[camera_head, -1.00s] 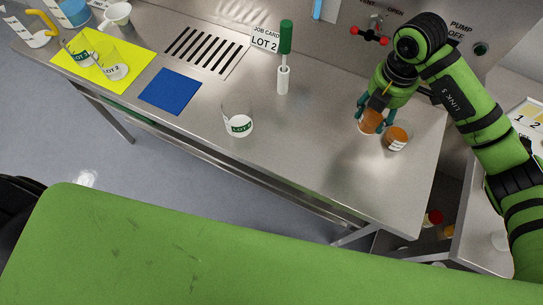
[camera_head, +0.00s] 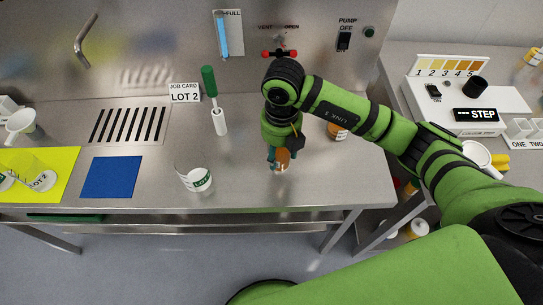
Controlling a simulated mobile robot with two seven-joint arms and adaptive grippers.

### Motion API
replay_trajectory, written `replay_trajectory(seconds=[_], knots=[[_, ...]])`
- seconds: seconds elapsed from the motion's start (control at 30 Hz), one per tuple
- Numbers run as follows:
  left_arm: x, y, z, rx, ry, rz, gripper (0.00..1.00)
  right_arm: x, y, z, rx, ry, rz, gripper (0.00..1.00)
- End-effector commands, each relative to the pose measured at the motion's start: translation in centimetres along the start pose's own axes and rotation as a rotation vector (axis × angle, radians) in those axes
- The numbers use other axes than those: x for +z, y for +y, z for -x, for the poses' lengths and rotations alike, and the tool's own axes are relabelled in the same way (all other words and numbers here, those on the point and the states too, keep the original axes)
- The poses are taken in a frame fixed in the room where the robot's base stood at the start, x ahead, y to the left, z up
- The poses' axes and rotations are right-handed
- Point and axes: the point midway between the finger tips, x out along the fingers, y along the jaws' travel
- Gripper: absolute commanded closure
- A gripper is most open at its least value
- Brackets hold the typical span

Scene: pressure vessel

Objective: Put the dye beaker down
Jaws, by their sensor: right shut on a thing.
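My right gripper (camera_head: 278,157) is above the steel bench (camera_head: 245,190), right of its middle, pointing down. It is shut on a small container with orange contents (camera_head: 284,159), which looks like the dye beaker. The fingers cover part of it, and I cannot tell whether its base touches the bench. A blue mat (camera_head: 111,177) lies bare on the left of the bench. My left gripper is not in view.
A clear beaker with a green-lettered label (camera_head: 197,181) stands left of the gripper. A brown jar (camera_head: 337,132) is behind my right arm. The slotted drain (camera_head: 128,125) is left. Bench between beaker and gripper is clear.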

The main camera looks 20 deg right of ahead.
Motion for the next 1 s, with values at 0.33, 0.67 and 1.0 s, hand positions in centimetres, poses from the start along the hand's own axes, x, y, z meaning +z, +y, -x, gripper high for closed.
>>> replay_trajectory(seconds=[0.33, 0.67, 1.0], knots=[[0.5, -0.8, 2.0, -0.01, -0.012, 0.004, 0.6, 0.0, 1.7, -2.8, -0.004, 0.003, -0.003, 0.8], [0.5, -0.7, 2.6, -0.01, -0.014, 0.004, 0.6, 0.1, 1.7, -5.2, 0.0, -0.002, -0.002, 0.8], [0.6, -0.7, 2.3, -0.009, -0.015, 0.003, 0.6, 0.1, 1.7, -5.4, -0.001, -0.002, -0.002, 0.24]])
